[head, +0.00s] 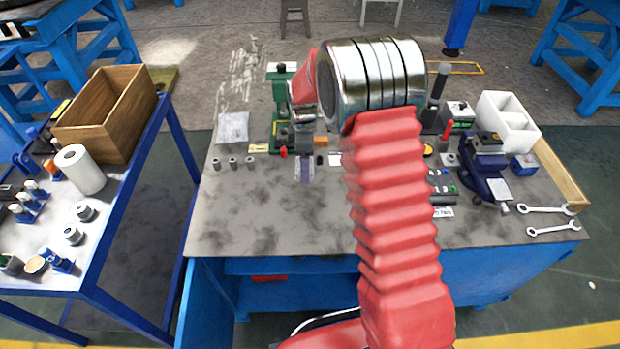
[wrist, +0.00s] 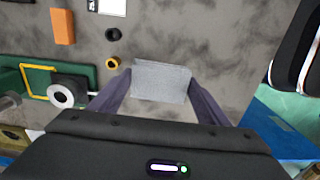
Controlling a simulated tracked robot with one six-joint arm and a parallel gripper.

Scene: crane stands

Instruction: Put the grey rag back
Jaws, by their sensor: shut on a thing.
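The grey rag (wrist: 160,81) shows in the wrist view as a pale grey, roughly rectangular piece. It lies between the two dark purple fingers of my gripper (wrist: 158,100), which are shut on it. In the head view my gripper (head: 305,168) hangs over the left part of the grey bench, in front of a green press. The rag is small and hard to make out there. I cannot tell how high it is above the bench top.
The mottled grey bench (head: 270,220) is clear at its front left. A green press (head: 283,98), an orange block (head: 320,141) and several small cylinders stand near my gripper. A pale crumpled sheet (head: 233,127) lies at the left edge. A white bin (head: 508,122) and two spanners (head: 553,229) are right.

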